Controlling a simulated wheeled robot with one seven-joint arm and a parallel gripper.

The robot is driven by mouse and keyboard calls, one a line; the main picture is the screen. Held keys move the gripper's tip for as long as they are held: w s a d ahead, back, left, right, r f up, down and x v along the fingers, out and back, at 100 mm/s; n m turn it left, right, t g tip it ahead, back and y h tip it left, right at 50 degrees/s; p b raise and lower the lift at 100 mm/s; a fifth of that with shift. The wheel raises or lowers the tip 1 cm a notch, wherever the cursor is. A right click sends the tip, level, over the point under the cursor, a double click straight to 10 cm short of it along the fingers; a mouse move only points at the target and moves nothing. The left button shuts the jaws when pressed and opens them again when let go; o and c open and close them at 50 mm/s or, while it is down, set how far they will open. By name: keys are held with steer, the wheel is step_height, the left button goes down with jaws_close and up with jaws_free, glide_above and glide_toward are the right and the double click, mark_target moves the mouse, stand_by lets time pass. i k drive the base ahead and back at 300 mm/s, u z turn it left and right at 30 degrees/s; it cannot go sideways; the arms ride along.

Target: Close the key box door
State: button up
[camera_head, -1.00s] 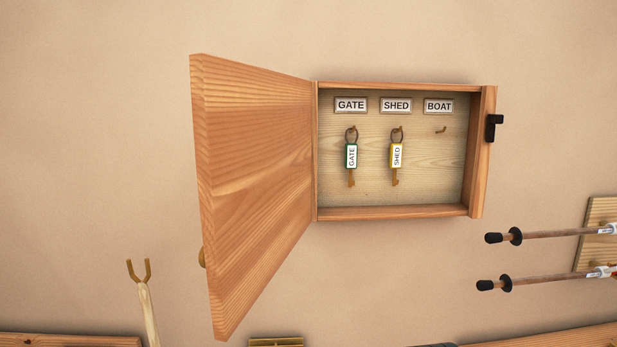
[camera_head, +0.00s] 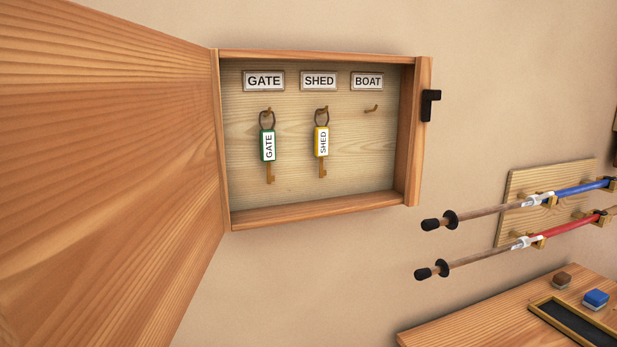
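The key box (camera_head: 318,216) is a shallow wooden case on the wall, left of the middle in the head view. Its wooden door (camera_head: 110,160) stands wide open, hinged on the box's left side and swung out toward me. The door fills the left of the view and runs out of the frame. Inside, a green-tagged GATE key (camera_head: 268,146) and a yellow-tagged SHED key (camera_head: 322,141) hang on hooks. The BOAT hook (camera_head: 371,108) is empty. A black latch (camera_head: 430,105) sits on the box's right side. My gripper is not in view.
Two trekking poles, one with a blue section (camera_head: 580,189) and one with a red section (camera_head: 570,230), stick out leftward from a wall rack (camera_head: 515,185). A wooden surface (camera_head: 450,325) at lower right holds small blocks and a black tray (camera_head: 575,325).

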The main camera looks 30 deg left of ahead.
mark_target(112, 222)
steer(key=z, duration=0.45)
steer(key=k, duration=1.25)
steer(key=u, duration=1.7)
steer(key=i, duration=0.5)
steer(key=z, duration=0.55)
steer(key=k, duration=1.15)
steer(key=u, duration=0.25)
steer(key=i, duration=0.6)
steer(key=u, duration=0.15)
